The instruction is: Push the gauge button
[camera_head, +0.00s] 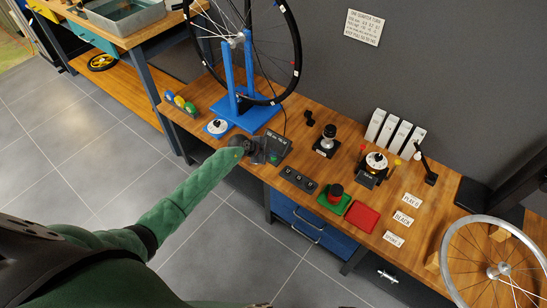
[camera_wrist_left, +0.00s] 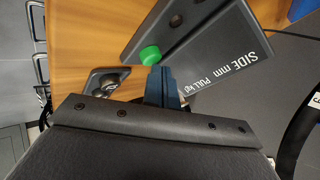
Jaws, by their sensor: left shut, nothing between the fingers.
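The gauge (camera_head: 280,142) is a dark box with a small display, on the wooden bench in front of the blue wheel stand. In the left wrist view the gauge (camera_wrist_left: 215,70) carries the white words "SIDE mm" and "PULL kgf". Its green button (camera_wrist_left: 150,55) stands out from the dark face. My left gripper (camera_head: 268,152) is beside the gauge in the head view. In the wrist view its closed fingertips (camera_wrist_left: 162,75) are right by the button, overlapping its lower edge; I cannot tell whether they touch it. My right gripper is not in view.
A blue stand (camera_head: 236,90) holding a wheel rises behind the gauge. A dark switch block (camera_head: 298,180), a green tray (camera_head: 334,204) and a red tray (camera_head: 362,216) lie to the right. A round dial (camera_head: 218,126) sits left of the gauge, near the bench's front edge.

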